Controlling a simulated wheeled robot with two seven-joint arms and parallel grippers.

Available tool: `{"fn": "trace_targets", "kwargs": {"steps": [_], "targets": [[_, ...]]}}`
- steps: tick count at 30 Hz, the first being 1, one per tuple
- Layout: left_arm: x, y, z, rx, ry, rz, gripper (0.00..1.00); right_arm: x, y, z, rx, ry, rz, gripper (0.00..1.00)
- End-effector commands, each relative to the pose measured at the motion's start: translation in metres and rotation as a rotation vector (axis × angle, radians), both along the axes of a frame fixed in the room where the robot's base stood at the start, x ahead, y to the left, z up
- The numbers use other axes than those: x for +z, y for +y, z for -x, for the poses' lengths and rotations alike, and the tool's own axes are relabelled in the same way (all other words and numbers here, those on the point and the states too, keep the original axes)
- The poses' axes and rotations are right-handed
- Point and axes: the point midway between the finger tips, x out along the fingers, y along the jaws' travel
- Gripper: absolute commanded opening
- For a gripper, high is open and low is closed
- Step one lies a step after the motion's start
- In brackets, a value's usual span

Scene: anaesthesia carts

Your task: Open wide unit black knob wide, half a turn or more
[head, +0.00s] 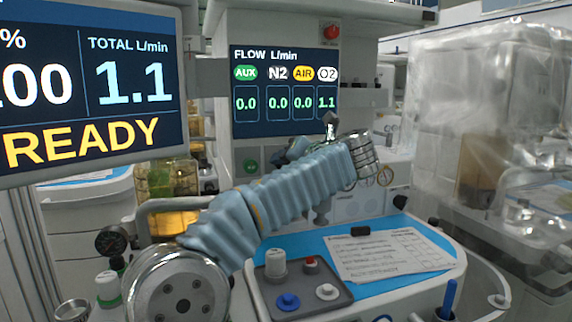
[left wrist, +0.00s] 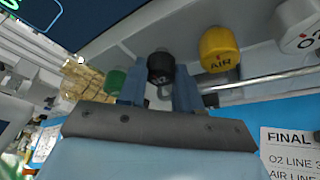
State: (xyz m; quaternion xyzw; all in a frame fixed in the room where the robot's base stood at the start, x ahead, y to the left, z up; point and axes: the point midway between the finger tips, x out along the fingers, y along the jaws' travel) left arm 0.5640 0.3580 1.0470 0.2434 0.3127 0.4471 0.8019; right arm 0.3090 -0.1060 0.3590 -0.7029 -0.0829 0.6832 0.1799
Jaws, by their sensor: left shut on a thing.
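In the left wrist view the black knob (left wrist: 160,66), with a partly hidden label that seems to read N2, sits on the grey panel between my two blue fingers. My left gripper (left wrist: 160,88) is shut on it, one finger on each side. In the head view my sleeved left forearm crosses the middle and hides the black knob. The flow screen (head: 285,90) above reads 0.0 for AUX, N2 and AIR, and 1.1 for O2. My right gripper is not in view.
A green knob (left wrist: 115,80) is close on the left of the black knob, and a yellow AIR knob (left wrist: 219,50) on its right. A white O2 knob (left wrist: 300,32) is farther right. A metal rail (left wrist: 265,80) runs below. A paper sheet (head: 390,255) lies on the blue worktop.

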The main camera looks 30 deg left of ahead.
Motion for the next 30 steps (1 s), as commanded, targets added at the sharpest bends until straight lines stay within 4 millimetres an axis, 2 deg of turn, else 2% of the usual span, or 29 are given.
{"fn": "trace_targets", "kwargs": {"steps": [18, 30], "targets": [[0.0011, 0.0009, 0.0017, -0.001, -0.318, 0.273, 0.03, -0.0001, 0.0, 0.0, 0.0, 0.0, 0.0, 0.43], [0.001, 0.0013, 0.002, 0.0, -0.425, 0.364, 0.03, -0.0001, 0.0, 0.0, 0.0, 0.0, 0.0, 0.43]]}}
